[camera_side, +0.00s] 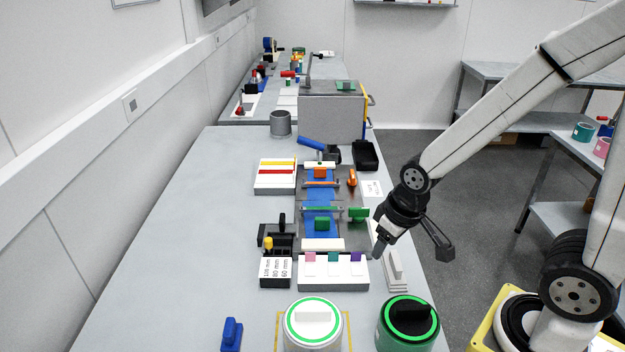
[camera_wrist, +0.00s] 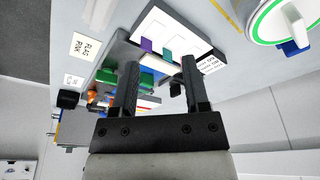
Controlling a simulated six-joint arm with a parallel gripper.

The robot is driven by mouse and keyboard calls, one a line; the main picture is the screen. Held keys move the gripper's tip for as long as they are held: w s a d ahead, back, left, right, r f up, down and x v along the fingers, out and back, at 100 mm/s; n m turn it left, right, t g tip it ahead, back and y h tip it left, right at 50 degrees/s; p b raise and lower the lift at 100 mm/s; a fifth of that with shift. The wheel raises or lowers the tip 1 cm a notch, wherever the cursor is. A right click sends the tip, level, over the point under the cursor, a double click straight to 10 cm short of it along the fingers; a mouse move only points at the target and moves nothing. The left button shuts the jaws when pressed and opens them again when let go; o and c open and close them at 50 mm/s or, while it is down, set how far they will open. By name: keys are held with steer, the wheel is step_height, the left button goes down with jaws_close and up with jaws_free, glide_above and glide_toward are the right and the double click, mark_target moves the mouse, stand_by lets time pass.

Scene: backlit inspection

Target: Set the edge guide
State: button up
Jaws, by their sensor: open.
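A dark slotted block (camera_side: 276,238) with a yellow-topped knob (camera_side: 268,243) stands left of the blue strip; it looks like the edge guide. In front of it is a label block (camera_side: 276,273) reading 100 mm, 80 mm and 60 mm. This label block shows partly in the wrist view (camera_wrist: 209,66), beside my right finger. My gripper (camera_side: 412,248) is open and empty, its fingers spread, above the table's right side and well right of the knob. In the wrist view my gripper (camera_wrist: 160,72) has nothing between its fingers; the knob cannot be made out there.
A white block (camera_side: 333,273) with pink, teal and purple tabs lies between my gripper and the label block. Green blocks (camera_side: 358,214) and a blue strip (camera_side: 318,222) lie beyond. White (camera_side: 313,322) and black (camera_side: 408,324) round devices stand in front. The table's left side (camera_side: 190,240) is clear.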

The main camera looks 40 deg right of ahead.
steer(key=c, duration=0.6)
steer(key=shift+w+m, duration=0.15)
steer(key=shift+m, duration=0.15)
jaws_close()
steer(key=w+d+f+m+t+y, duration=0.1)
steer(key=w+d+m+t+y, duration=0.1)
steer(key=w+m, duration=0.7)
steer(key=w+d+f+m+t+y, duration=0.1)
steer(key=w+d+m+y, duration=0.3)
steer(key=w+m, duration=0.5)
steer(key=d+m, duration=0.2)
steer(key=m, duration=0.6)
steer(key=shift+w+d+f+t, duration=0.15)
steer(key=shift+d+t, duration=0.15)
steer(key=shift+t, duration=0.1)
